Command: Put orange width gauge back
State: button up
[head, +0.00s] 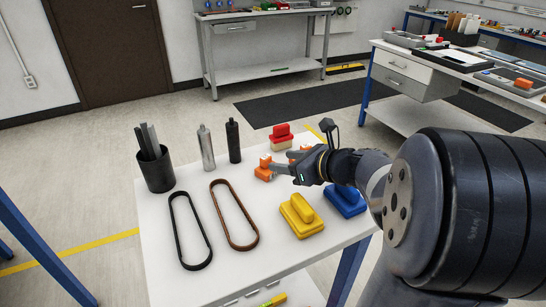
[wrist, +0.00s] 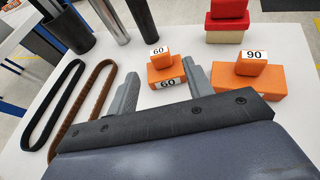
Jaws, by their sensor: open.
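An orange width gauge labelled 60 (wrist: 167,75), a small block on a wider base, stands on the white table. It also shows in the head view (head: 263,170). A larger orange gauge labelled 90 (wrist: 247,80) stands to its right in the wrist view; in the head view it is partly hidden behind my gripper. My gripper (wrist: 163,82) is open and low over the table. Its two fingers point toward the 60 gauge, which appears between their tips in the wrist view. I cannot tell whether they touch it. Nothing is held.
A red and cream block (head: 281,137) stands behind the gauges. Yellow (head: 300,216) and blue (head: 345,201) blocks lie at the near right. Black (head: 189,232) and brown (head: 234,216) belts, two cylinders and a black cup (head: 157,172) occupy the left. The white table (head: 170,278) is bare at its front left.

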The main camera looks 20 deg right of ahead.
aim_at(268, 161)
jog(key=shift+p+v, duration=0.3)
jog(key=shift+v, duration=2.45)
jog(key=b+x, duration=0.1)
jog(key=x, duration=0.7)
jog(key=b+x, duration=0.1)
jog(key=x, duration=0.3)
jog(key=shift+w+a+f+b, duration=0.15)
jog(key=shift+f+b, duration=0.2)
jog(key=shift+f, duration=0.1)
jog(key=shift+r+p, duration=0.55)
jog(key=shift+r, duration=0.7)
